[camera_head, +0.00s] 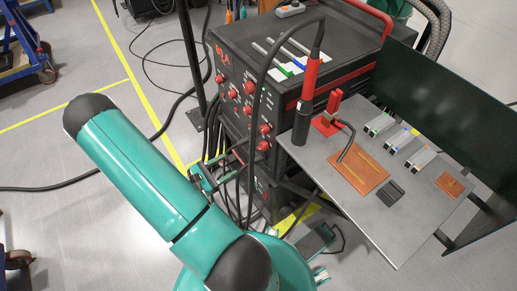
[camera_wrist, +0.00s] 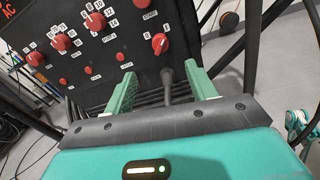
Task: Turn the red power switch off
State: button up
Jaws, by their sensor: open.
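The dark front panel (camera_wrist: 105,65) of the welding machine carries several red knobs and smaller red buttons with white labels. My gripper (camera_wrist: 160,70) is open, with green fingers apart and no object held. The knob appears between the fingertip directions, with no visible contact. In the head view the panel's red knobs (camera_head: 248,110) show on the machine's front, and my arm partly hides the area below.
A dark cable with a thick end (camera_wrist: 168,82) hangs between my fingers' directions. Several cables run below the panel. A grey worktable (camera_head: 350,215) with a torch (camera_head: 302,115) and copper-coloured plate (camera_head: 357,174) stands right of the machine. Open floor (camera_head: 75,155) lies left.

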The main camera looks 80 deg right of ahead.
aim_at(259, 149)
jog(key=shift+n+h, duration=0.3)
jog(key=shift+n, duration=0.1)
jog(key=x, duration=1)
jog(key=f+x, duration=0.1)
jog(key=x, duration=0.3)
jog(key=shift+s+d+f, duration=0.15)
jog(key=shift+s+d, duration=0.05)
jog(key=shift+s, duration=0.15)
jog(key=c, duration=1)
